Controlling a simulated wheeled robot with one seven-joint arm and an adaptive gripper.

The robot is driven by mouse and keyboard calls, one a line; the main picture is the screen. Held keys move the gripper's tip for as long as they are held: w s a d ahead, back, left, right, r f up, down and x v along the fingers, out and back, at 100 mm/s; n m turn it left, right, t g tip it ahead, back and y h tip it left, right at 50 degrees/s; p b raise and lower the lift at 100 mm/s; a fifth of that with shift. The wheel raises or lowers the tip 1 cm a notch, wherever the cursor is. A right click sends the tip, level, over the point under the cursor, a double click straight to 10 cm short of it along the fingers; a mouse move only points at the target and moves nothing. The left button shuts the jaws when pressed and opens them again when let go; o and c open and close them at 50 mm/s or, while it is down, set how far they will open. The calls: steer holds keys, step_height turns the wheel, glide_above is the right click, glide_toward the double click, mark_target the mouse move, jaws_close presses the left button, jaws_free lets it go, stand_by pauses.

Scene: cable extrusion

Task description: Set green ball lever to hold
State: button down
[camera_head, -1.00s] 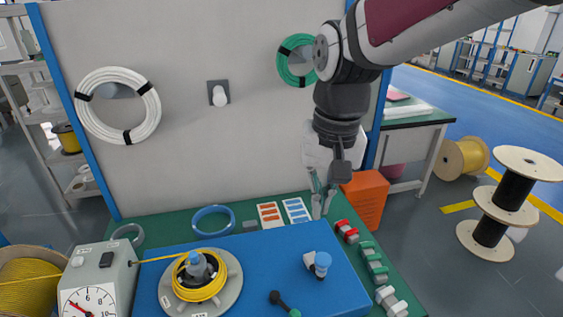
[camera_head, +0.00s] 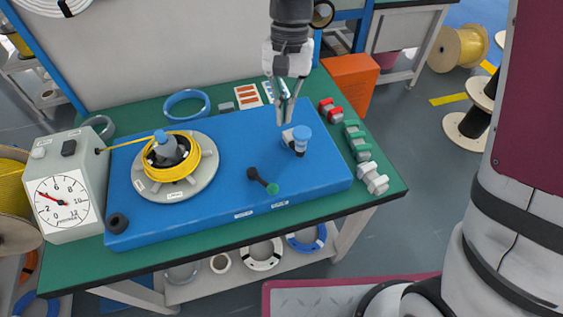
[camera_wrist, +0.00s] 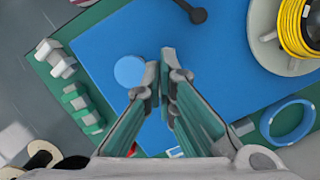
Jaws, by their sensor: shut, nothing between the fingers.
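The green ball lever (camera_head: 262,181) is a short black arm on the blue board. Its green ball (camera_head: 272,189) points toward the front right of the board, near two small labels (camera_head: 262,210) on the front edge that are too small to read. In the wrist view only the dark pivot part of the lever (camera_wrist: 194,12) shows at the top edge; the ball is out of frame. My gripper (camera_head: 287,122) is shut and empty, pointing down over the back right of the board, behind the blue-capped knob (camera_head: 301,136) and apart from the lever.
The blue-capped knob stands between my gripper and the lever. A yellow cable coil on a grey disc (camera_head: 205,185) is to the left, beside a dial box (camera_head: 68,200). Red, green and white clamps (camera_head: 355,139) line the right side. The board's front right is clear.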

mark_target(264, 181)
steer(key=x, duration=1)
steer(key=shift+s+f+b, duration=0.2)
steer(key=shift+s+b, duration=0.05)
steer(key=shift+b, duration=0.1)
steer(key=s, duration=0.3)
steer(key=shift+a+f, duration=0.15)
steer(key=shift+a, duration=0.2)
steer(key=shift+s, duration=0.2)
